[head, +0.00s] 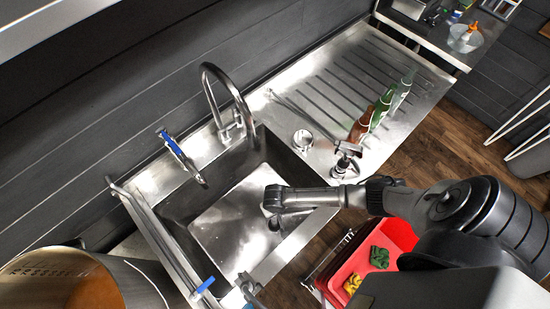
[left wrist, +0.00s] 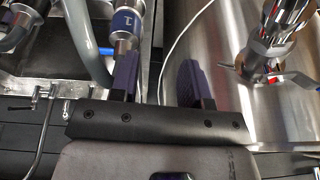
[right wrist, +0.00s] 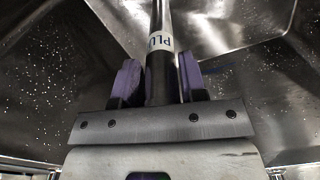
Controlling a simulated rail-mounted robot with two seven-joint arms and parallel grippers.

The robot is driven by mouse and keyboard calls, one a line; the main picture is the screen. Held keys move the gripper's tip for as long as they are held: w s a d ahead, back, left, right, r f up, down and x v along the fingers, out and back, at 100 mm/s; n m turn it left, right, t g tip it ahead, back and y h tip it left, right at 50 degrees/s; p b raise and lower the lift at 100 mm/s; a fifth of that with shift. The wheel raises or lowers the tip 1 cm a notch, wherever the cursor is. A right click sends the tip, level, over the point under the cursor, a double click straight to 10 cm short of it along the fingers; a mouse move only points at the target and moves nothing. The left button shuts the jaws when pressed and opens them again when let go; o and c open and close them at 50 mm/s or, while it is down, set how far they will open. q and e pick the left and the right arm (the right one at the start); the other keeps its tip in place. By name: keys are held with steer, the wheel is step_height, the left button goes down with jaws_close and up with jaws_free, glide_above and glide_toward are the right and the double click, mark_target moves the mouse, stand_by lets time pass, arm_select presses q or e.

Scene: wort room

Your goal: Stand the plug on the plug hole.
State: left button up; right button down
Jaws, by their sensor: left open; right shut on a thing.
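The plug (right wrist: 161,42) is a slim upright-looking tube with a white label reading "PLU" in the right wrist view. Its lower part is dark and sits between the purple fingers of my right gripper (right wrist: 160,82), which is shut on it. In the head view my right gripper (head: 274,222) is down inside the steel sink (head: 232,212), towards its right side. The plug hole is not visible; the plug's far end is also out of sight. My left gripper (left wrist: 160,82) is open and empty in the left wrist view, and is not seen in the head view.
A curved tap (head: 207,80) stands behind the sink. Bottles (head: 380,110) and a small round cup (head: 303,139) stand on the right. A large pot (head: 128,283) is front left. A red tray (head: 397,232) is right of the sink.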

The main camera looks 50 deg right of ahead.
steer(key=c, duration=0.8)
jaws_free()
steer(key=shift+c, duration=0.2)
steer(key=shift+o, duration=1.2)
steer(key=shift+r, duration=0.1)
step_height(320, 180, up, 14)
steer(key=p, duration=0.1)
